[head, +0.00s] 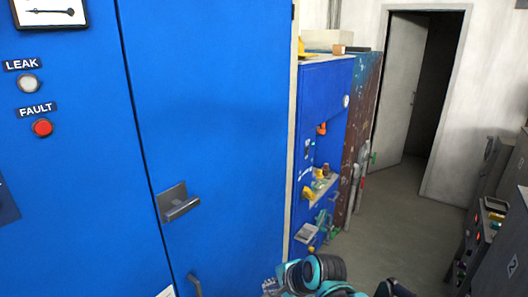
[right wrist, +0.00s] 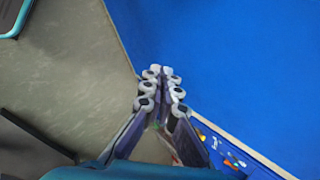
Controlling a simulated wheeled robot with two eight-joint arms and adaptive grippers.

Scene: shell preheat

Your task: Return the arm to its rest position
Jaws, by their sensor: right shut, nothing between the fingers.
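My right arm shows at the bottom middle of the head view, in teal and dark grey, close to the blue cabinet front (head: 215,110). My right gripper (right wrist: 166,74) points out in the right wrist view with its fingers together and nothing between them. Its fingertips lie over the border between the blue panel and the grey floor. In the head view the fingers are mostly cut off by the bottom edge. My left gripper is in neither view.
The blue cabinet has a door handle (head: 177,203) and a red FAULT lamp (head: 42,127). A blue workstation (head: 325,95) with small parts stands beyond it. Grey cabinets (head: 486,215) line the right. Free floor (head: 400,200) leads to an open doorway (head: 428,90).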

